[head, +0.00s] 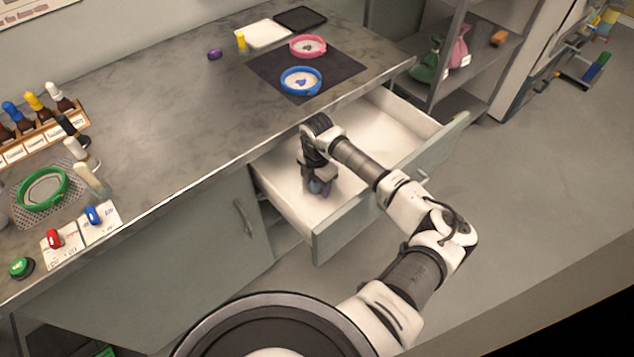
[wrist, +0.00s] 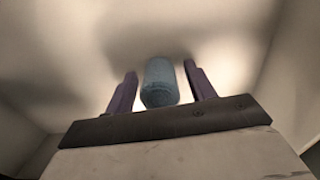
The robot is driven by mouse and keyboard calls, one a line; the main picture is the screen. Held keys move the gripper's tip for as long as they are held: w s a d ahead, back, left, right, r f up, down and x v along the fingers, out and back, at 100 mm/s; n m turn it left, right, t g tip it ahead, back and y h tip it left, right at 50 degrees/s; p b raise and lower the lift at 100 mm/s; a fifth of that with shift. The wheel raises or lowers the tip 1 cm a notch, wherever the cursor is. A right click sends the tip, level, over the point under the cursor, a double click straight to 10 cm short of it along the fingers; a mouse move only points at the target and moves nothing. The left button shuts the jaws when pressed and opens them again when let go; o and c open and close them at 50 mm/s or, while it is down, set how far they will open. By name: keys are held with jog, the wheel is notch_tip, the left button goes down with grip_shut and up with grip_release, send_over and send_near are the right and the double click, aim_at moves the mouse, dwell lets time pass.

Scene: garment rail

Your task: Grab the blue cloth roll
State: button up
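The blue cloth roll (wrist: 160,82) is a small grey-blue cylinder. In the wrist view it lies between the two fingers of my gripper (wrist: 160,90), with a gap visible on each side. My gripper is open around it. In the head view my gripper (head: 318,190) points down inside the open drawer (head: 385,128), near its left side. A bit of the roll (head: 316,187) shows at the fingertips there, mostly hidden by the gripper.
The drawer's walls and front panel (head: 400,185) surround my gripper. The counter (head: 190,115) above holds a blue-rimmed dish (head: 301,81), a pink-rimmed dish (head: 307,46) and a bottle rack (head: 40,135). The rest of the drawer floor looks empty.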

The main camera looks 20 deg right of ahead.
jog(key=c, duration=0.9)
jog(key=shift+r, duration=0.1)
